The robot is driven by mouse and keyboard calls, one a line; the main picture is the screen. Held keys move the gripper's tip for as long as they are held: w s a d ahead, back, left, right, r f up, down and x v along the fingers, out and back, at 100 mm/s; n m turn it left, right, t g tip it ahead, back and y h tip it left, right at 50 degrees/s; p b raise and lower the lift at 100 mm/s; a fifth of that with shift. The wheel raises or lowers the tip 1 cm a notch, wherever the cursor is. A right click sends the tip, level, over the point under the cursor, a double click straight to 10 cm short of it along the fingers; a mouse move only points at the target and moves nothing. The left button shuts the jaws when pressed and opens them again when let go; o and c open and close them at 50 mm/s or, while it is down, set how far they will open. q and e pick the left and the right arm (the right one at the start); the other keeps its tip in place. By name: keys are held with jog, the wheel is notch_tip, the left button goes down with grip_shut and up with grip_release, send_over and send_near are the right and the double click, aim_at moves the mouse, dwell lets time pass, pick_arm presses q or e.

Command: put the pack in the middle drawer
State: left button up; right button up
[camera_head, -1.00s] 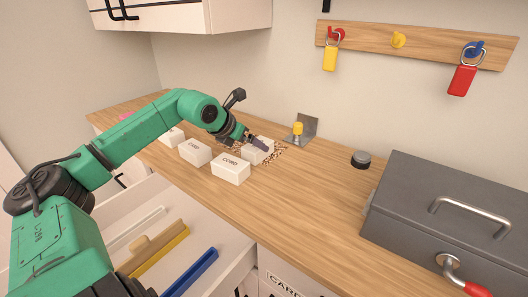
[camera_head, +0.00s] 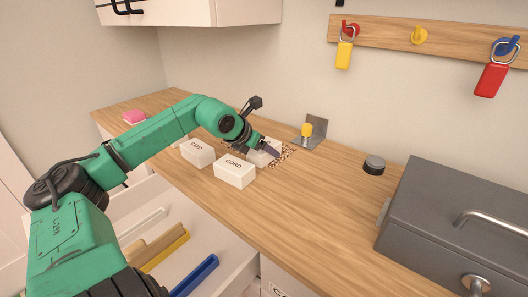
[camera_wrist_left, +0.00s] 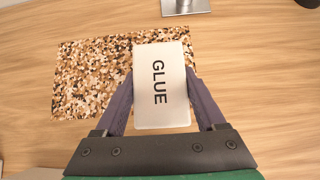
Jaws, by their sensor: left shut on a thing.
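A white pack marked GLUE (camera_wrist_left: 160,85) lies on the wooden worktop, partly over a brown speckled patch. My left gripper (camera_wrist_left: 161,102) is shut on it, with one dark finger along each side. In the head view the pack (camera_head: 262,158) shows beside the gripper (camera_head: 268,148), at or just above worktop height; I cannot tell if it is lifted. An open drawer (camera_head: 232,250) stands out below the worktop on the near side. I cannot tell whether it is the middle one. My right gripper is not in view.
White packs marked CARD (camera_head: 198,152) and CORD (camera_head: 234,170) stand near the left gripper. The drawer holds a blue bar (camera_head: 196,276) and a yellow-edged wooden piece (camera_head: 165,249). A metal bracket (camera_head: 315,128) and grey toolbox (camera_head: 440,215) stand right.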

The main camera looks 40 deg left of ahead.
pick_arm(q)
jog(key=shift+r, duration=0.35)
notch_tip(320, 180, up, 10)
jog(key=shift+a+f+p, duration=0.1)
jog(key=shift+f+p, duration=0.15)
jog(key=shift+p, duration=0.5)
notch_tip(320, 180, up, 10)
jog(key=p, duration=0.1)
jog(key=shift+f+p, duration=0.15)
jog(key=shift+p, duration=0.25)
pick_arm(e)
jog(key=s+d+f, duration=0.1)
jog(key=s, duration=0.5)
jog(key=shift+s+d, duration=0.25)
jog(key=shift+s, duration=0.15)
